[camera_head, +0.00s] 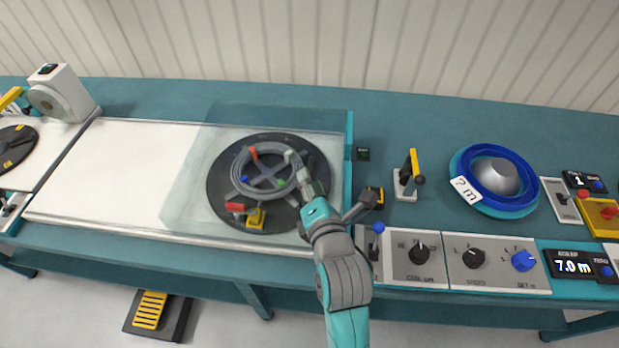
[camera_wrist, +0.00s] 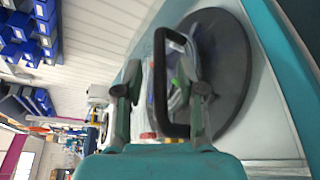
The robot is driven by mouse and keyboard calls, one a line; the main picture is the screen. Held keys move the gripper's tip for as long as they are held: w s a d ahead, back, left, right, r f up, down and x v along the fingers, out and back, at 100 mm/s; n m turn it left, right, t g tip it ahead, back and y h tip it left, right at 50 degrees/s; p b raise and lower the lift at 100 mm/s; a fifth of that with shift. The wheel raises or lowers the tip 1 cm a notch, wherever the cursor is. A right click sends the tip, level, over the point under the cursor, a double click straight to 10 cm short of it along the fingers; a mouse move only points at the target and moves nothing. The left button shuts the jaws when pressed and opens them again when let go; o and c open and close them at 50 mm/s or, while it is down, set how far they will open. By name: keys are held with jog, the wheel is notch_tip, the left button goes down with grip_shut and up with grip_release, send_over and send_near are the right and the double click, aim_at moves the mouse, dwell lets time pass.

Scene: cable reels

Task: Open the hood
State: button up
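The hood (camera_head: 185,195) is a clear, faintly teal cover over the dark round turntable (camera_head: 222,190), on which a grey cable coil (camera_head: 240,168) lies. The hood appears down over it. My gripper (camera_head: 332,180) is at the hood's right side, its fingers spread wide. In the wrist view my gripper (camera_wrist: 161,95) has a black loop handle (camera_wrist: 160,85) between its fingers. The handle looks closer to the right finger; I cannot tell whether they touch. The handle is not clear in the head view.
A control panel with knobs (camera_head: 420,252) lies right of my arm. A white board (camera_head: 110,165) is left of the hood. A yellow pedal (camera_head: 150,310) is on the floor.

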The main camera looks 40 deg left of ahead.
jog(key=shift+x, duration=0.85)
grip_shut()
